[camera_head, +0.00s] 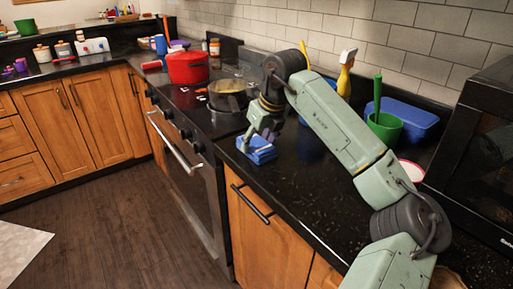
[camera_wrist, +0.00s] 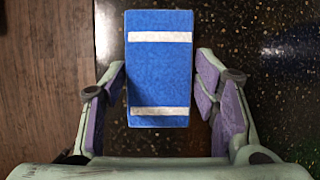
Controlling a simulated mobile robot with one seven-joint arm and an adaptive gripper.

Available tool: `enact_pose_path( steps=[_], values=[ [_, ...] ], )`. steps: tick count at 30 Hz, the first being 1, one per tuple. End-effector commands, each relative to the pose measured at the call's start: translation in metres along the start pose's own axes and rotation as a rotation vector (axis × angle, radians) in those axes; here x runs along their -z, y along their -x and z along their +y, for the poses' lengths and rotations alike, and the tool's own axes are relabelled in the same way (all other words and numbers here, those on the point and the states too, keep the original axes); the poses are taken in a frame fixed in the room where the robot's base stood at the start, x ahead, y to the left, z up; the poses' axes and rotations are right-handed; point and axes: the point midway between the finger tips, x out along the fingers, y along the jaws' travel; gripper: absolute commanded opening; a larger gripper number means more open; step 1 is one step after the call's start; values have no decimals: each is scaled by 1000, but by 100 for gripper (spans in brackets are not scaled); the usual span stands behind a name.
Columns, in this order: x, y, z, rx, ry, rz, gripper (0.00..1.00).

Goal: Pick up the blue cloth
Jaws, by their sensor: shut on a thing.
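The blue cloth (camera_head: 262,156) is at the front edge of the black counter, just right of the stove. In the wrist view the cloth (camera_wrist: 160,80) is a blue rectangle with two white stripes, lying between the two fingers. My gripper (camera_head: 257,141) points down over it, and in the wrist view my gripper (camera_wrist: 160,95) has purple-padded fingers on either side of the cloth. The gripper is shut on the cloth. I cannot tell whether the cloth touches the counter or is slightly raised.
A red pot (camera_head: 188,68) and a dark pan (camera_head: 228,98) sit on the stove left of my gripper. Behind my arm are a yellow spray bottle (camera_head: 345,78), a green cup (camera_head: 384,128) and a blue container (camera_head: 408,115). A black microwave (camera_head: 475,150) stands at the right.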

Motion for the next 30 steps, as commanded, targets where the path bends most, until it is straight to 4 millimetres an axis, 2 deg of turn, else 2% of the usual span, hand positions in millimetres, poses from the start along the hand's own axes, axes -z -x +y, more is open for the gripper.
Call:
enact_pose_path(
  steps=[13, 22, 30],
  values=[
    [-2, 4, 0, 1, 0, 0, 27],
    [-14, 32, 0, 4, 0, -2, 27],
    [24, 49, 45, 4, 4, -1, 27]
  ],
)
